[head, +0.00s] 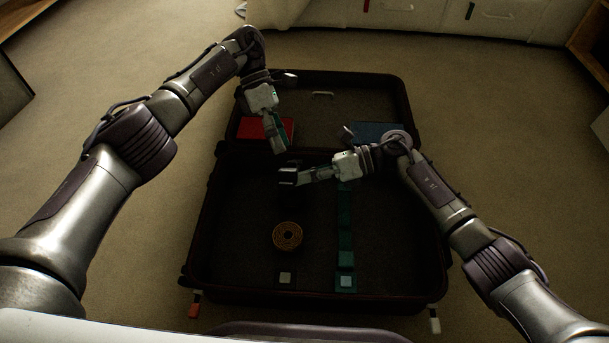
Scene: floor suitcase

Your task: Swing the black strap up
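An open suitcase (205,225) lies on the floor in the head view. The black strap is hard to make out against the dark lining. A small dark piece with a pale face (287,177), perhaps the strap's end, shows near the hinge side. A pale square catch (285,279) sits near the front wall. My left gripper (280,147) points down over the hinge area, above that dark piece. My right gripper (300,179) reaches left, its tips beside or touching the dark piece. Whether either gripper's fingers are shut or hold anything is unclear.
A teal strap (345,240) lies lengthwise at the right of the base. An orange-brown ring (287,236) lies left of it. A red item (262,128) and a blue item (378,132) are in the lid. A pale cabinet (420,17) stands behind.

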